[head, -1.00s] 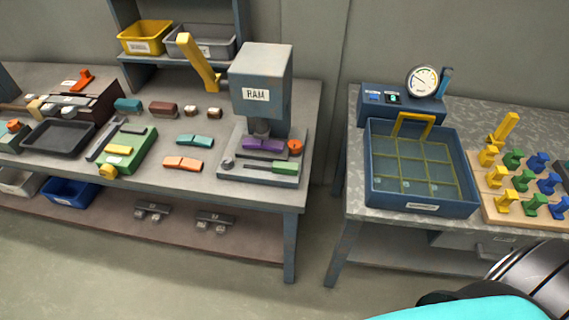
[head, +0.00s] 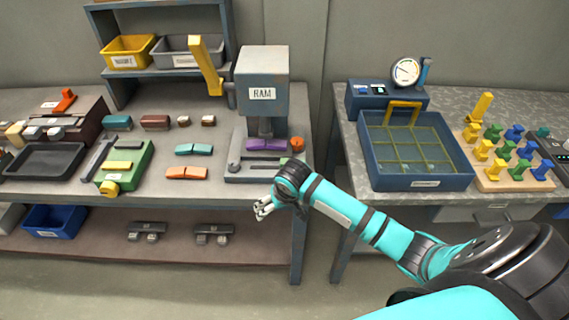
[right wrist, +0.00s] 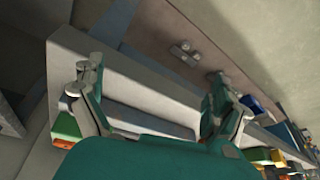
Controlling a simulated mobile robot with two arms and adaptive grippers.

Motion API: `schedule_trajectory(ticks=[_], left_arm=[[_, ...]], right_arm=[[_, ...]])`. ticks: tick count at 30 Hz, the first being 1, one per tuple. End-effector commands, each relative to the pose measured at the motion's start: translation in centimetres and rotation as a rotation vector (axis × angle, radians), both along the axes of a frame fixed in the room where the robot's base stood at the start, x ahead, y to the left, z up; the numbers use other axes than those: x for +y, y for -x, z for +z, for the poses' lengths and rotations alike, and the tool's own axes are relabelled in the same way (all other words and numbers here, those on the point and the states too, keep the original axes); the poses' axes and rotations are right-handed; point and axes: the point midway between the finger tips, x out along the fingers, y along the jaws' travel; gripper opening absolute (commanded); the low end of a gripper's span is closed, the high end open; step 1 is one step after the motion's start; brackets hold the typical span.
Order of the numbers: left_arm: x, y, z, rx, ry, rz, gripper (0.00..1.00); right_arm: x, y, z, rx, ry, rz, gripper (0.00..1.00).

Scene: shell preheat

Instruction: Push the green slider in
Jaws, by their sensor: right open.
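The green slider (head: 284,161) is on the base of the press labelled RAM (head: 262,95), at its front right. It is mostly hidden behind my right wrist; only a small green part shows. A purple piece (head: 266,145) lies under the ram. My right gripper (head: 263,208) is open and empty, in front of the bench's front edge, below and left of the slider in the picture. In the right wrist view the open fingers (right wrist: 156,95) have nothing between them. My left gripper is not in view.
An orange knob (head: 297,144) stands at the right of the press base. Teal (head: 194,149) and orange (head: 187,173) pieces lie to the left, beside a green fixture (head: 125,165). A blue basket (head: 416,184) stands on the right table, across a gap.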

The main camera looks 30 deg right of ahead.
Motion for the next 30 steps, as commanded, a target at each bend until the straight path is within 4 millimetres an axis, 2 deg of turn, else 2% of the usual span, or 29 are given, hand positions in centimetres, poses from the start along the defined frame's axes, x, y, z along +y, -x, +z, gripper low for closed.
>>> schedule_trajectory(ticks=[1, 5, 9, 12, 16, 19, 22, 26, 30], left_arm=[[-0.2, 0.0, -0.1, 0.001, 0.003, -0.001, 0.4], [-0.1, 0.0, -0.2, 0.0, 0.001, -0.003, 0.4], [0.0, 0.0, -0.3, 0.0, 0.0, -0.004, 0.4], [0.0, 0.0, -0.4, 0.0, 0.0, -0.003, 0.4], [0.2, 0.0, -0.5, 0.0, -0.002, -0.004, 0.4], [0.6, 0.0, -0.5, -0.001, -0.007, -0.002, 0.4], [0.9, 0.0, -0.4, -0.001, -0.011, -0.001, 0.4], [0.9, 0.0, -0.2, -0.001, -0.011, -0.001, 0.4], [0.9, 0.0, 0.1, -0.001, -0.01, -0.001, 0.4]], right_arm=[[-0.8, -1.0, 1.6, -0.012, 0.008, -0.021, 1.0], [-2.1, -2.7, 5.8, -0.02, 0.016, -0.08, 1.0], [-4.0, -4.2, 11.5, -0.034, 0.034, -0.173, 1.0], [-5.6, -4.6, 15.6, -0.039, 0.049, -0.249, 1.0], [-7.2, -4.3, 19.5, -0.042, 0.066, -0.332, 1.0], [-7.7, -4.1, 20.6, -0.039, 0.071, -0.361, 1.0], [-7.9, -4.2, 20.2, -0.036, 0.072, -0.37, 1.0], [-8.3, -4.8, 18.4, -0.033, 0.072, -0.369, 1.0], [-8.8, -5.7, 15.7, -0.034, 0.072, -0.37, 1.0]])
